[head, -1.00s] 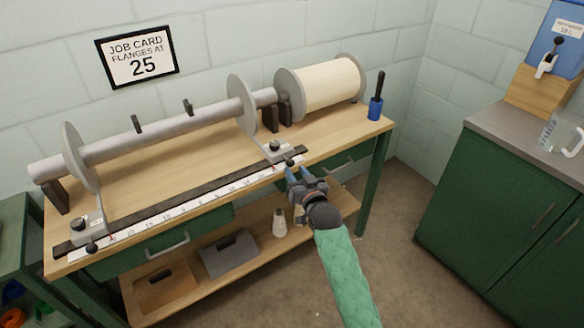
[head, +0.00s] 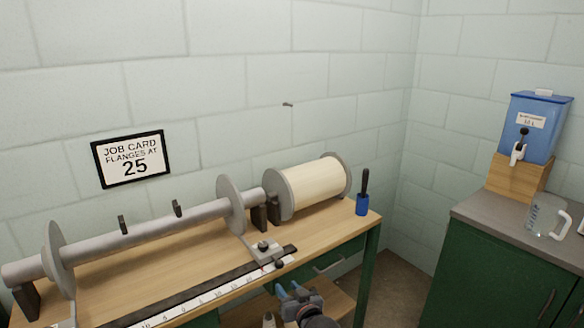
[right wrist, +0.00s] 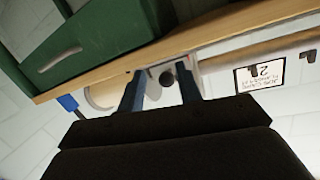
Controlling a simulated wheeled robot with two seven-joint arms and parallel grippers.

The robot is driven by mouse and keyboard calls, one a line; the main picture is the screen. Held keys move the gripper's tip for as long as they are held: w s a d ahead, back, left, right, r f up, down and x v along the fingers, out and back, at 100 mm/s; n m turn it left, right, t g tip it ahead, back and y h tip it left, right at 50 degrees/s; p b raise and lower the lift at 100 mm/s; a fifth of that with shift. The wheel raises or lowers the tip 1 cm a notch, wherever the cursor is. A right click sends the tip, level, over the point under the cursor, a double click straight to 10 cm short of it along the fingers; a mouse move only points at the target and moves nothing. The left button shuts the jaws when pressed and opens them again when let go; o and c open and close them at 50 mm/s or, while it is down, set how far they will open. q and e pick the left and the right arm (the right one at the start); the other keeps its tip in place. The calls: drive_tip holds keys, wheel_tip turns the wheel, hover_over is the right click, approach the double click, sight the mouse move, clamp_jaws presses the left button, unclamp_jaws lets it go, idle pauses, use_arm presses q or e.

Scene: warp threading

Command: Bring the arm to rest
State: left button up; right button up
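My right gripper (head: 288,289) shows at the bottom middle of the head view, in front of the bench's front edge near the right flange stand (head: 264,250). In the right wrist view its two blue fingers (right wrist: 160,92) are spread apart with nothing held between them. My left gripper is in neither view. The grey beam (head: 150,226) with two round flanges (head: 231,204) lies along the bench (head: 335,236). A scale rule (head: 200,296) runs along the bench front.
A cream yarn roll (head: 318,185) and a blue cup with a black handle (head: 362,205) stand at the bench's right end. A job card (head: 132,159) reading 25 hangs on the wall. At right, a blue dispenser (head: 535,128) and clear jug (head: 548,217) stand on a counter.

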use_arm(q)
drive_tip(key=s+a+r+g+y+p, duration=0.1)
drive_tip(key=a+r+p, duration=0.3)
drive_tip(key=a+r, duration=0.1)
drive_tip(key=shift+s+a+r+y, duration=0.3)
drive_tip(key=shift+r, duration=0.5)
use_arm(e)
drive_tip(key=s+d+f+g+h, duration=0.1)
drive_tip(key=s+d+f+g, duration=0.2)
drive_tip(key=s, duration=1.1)
drive_tip(key=s+d+f+g+h, duration=0.2)
drive_tip(key=s+d+f+g, duration=0.2)
drive_tip(key=s, duration=1.1)
drive_tip(key=s+d+f+g+h, duration=0.2)
drive_tip(key=s+d+f+g, duration=0.2)
drive_tip(key=s+d, duration=0.4)
drive_tip(key=s+g, duration=0.1)
drive_tip(key=s, duration=0.5)
drive_tip(key=shift+s+m, duration=0.25)
drive_tip(key=shift+m, duration=0.15)
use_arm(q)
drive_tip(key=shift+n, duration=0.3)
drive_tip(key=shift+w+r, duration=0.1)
use_arm(e)
drive_tip(key=shift+r, duration=0.1)
